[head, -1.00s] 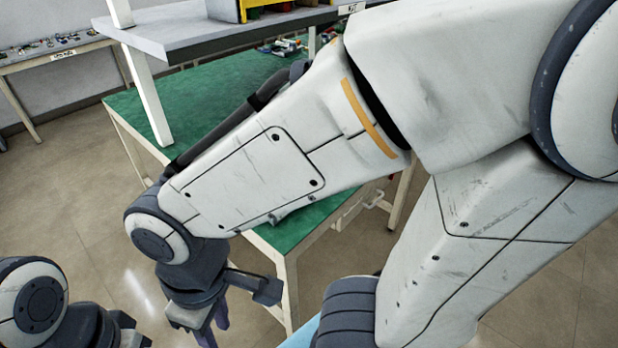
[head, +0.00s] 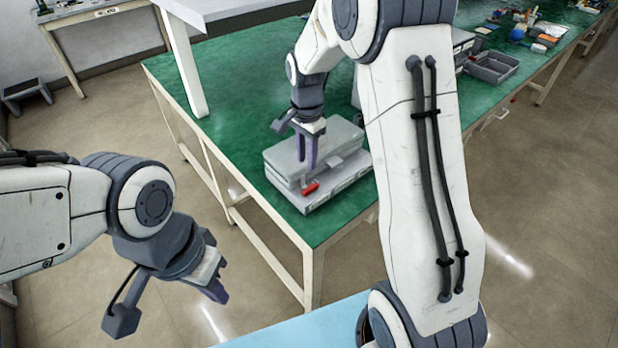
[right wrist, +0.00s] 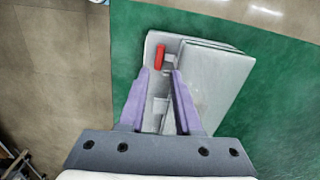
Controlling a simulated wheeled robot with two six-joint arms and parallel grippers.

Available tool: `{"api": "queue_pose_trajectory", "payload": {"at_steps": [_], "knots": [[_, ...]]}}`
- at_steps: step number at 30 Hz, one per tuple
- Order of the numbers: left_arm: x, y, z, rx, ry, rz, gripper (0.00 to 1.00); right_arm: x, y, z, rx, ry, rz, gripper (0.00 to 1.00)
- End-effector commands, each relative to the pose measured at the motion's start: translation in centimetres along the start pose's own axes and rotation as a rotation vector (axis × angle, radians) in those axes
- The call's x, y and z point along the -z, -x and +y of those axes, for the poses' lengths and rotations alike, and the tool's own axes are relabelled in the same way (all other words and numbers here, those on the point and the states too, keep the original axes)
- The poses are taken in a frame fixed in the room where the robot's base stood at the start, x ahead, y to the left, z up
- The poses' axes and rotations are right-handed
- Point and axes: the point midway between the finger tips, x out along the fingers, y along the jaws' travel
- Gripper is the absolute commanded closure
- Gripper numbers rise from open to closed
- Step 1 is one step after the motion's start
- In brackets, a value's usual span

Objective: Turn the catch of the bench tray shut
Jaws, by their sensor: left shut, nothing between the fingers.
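The bench tray (head: 345,183) is a grey box with a lighter grey lid on the green bench near its front corner. It also shows in the right wrist view (right wrist: 215,80). Its red catch (head: 311,188) is on the near left end and lies just beyond the fingertips in the right wrist view (right wrist: 160,57). My right gripper (head: 307,163) points down over the tray, its two purple fingers apart and empty (right wrist: 160,74). I cannot tell whether they touch anything. My left gripper (head: 217,293) is shut and empty, off the bench at the left.
A raised grey shelf (head: 240,10) on a white post stands over the green bench (head: 235,125) behind the tray. Grey bins (head: 492,67) and small loose parts lie further right. A light-blue surface (head: 300,325) is at the bottom. Bench left of the tray is clear.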

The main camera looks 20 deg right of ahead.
Motion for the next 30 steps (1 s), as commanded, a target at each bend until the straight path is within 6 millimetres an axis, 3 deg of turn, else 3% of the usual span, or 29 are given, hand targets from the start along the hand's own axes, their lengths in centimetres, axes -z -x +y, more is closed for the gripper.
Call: {"api": "queue_pose_trajectory", "payload": {"at_steps": [4,19,30], "knots": [[0.0,0.1,0.0,0.000,0.000,0.000,1.00,1.6,-1.3,-0.1,-0.005,-0.076,0.001,0.68],[0.1,0.9,0.1,0.000,0.000,0.000,1.00,1.5,-9.6,0.0,-0.005,-0.073,0.000,0.68],[0.1,0.9,0.1,0.000,0.000,0.000,1.00,1.5,-11.1,0.0,-0.002,-0.073,0.002,0.68]]}}
